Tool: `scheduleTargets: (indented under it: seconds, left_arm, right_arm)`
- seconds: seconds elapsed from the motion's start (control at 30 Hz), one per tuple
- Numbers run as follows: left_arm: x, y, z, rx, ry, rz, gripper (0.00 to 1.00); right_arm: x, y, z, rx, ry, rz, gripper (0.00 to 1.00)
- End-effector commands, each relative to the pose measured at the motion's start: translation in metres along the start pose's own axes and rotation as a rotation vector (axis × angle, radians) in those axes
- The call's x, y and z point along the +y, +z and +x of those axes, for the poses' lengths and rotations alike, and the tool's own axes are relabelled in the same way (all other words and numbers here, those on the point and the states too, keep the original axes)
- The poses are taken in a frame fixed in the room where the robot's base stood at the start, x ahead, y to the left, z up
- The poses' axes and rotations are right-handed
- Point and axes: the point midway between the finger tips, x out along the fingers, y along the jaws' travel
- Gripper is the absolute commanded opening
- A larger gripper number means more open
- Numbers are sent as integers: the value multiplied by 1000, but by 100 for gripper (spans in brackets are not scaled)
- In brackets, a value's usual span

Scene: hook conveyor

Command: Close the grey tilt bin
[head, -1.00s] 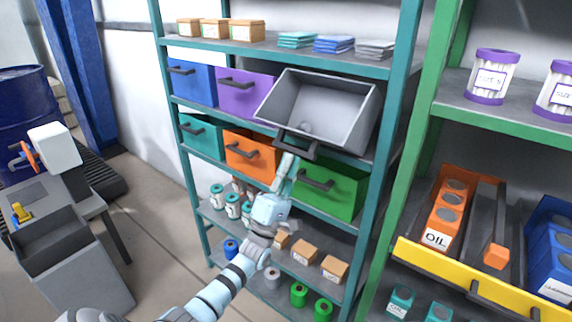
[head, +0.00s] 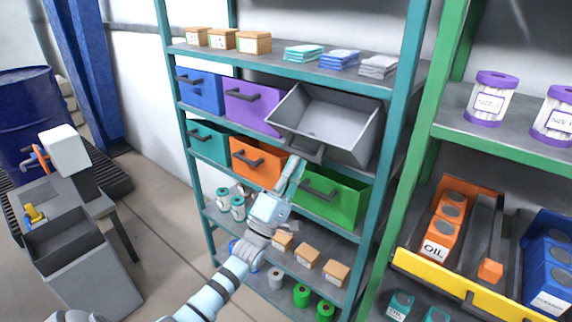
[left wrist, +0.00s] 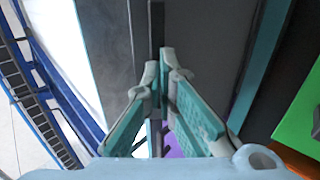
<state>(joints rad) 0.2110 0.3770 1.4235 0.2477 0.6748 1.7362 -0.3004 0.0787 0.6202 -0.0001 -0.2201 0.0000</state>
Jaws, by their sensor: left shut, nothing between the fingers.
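The grey tilt bin (head: 345,119) is on the upper bin row of the teal shelf, tilted outward and open, with its empty inside showing. Its dark handle (head: 303,150) is on the lower front. My left gripper (head: 295,163) is shut and empty, pointing up just below the handle at the bin's front. I cannot tell whether it touches. In the left wrist view the teal fingers (left wrist: 166,62) meet at their tips in front of a dark grey surface (left wrist: 210,50), probably the bin's front. My right gripper is not in view.
Blue (head: 200,92) and purple (head: 248,110) bins sit to the left. Teal, orange (head: 258,163) and green (head: 335,194) bins are below, close to my left arm. A shelf board with boxes and stacks is above. A green rack (head: 419,160) stands at right.

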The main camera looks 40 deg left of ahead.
Motion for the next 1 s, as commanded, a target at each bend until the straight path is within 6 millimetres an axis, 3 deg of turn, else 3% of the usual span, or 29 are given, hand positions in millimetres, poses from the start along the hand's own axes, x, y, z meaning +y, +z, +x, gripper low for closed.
scheduleTargets:
  seconds: [0.03,0.3,1.0]
  left_arm:
    - [6,2,7,-3,-20,-2,0]
    - [11,5,24,-6,-18,-7,0]
    - [22,5,68,-7,-144,-6,0]
  right_arm:
    - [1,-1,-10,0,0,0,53]
    - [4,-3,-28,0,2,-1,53]
    - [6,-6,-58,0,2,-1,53]
